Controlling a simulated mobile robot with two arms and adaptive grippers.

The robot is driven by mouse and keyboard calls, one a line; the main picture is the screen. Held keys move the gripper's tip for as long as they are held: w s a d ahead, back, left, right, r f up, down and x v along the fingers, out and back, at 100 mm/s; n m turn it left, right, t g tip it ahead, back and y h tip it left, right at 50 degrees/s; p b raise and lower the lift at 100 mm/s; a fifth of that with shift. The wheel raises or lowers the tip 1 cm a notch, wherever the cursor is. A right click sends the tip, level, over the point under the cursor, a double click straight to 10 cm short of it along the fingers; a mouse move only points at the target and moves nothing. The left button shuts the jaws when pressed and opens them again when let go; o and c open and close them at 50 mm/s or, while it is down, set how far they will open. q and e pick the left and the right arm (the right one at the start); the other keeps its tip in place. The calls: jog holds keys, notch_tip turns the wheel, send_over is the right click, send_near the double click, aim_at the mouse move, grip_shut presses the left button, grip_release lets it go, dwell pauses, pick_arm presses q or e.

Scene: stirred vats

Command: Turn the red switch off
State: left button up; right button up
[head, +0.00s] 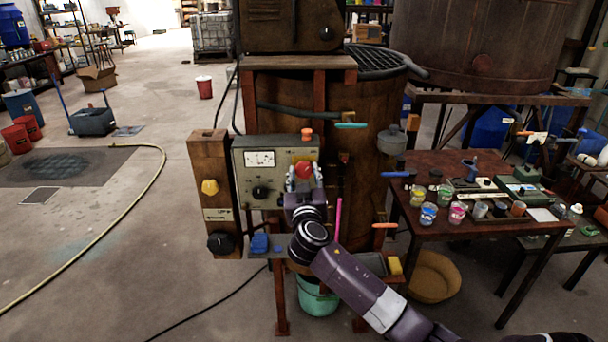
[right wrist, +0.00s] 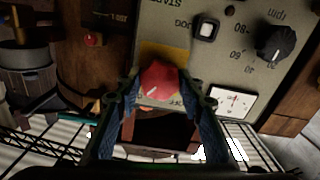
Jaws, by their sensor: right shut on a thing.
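The red switch (head: 304,168) is on the right side of a grey control panel (head: 243,180) on the front of a rusty vat. In the right wrist view the red switch (right wrist: 160,80) sits over a yellow plate, with the panel upside down. My right gripper (head: 304,180) reaches the panel from below. In the right wrist view its two fingers (right wrist: 166,96) lie on either side of the red switch, shut on it. Its setting cannot be read clearly, as fingers hide part of the lettering. My left gripper is not in view.
A table with paint cups (head: 428,213) is at the right. Open floor lies left.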

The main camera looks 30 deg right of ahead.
jog(key=n, duration=0.3)
jog(key=shift+n, duration=0.3)
jog(key=n, duration=0.3)
jog(key=shift+n+p, duration=0.3)
jog(key=n+p, duration=0.1)
jog(key=n, duration=0.3)
jog(key=shift+n, duration=0.3)
jog(key=n+p, duration=0.2)
jog(key=n, duration=0.2)
jog(key=shift+n, duration=0.4)
jog(key=o, duration=1.2)
jog(key=shift+c, duration=0.2)
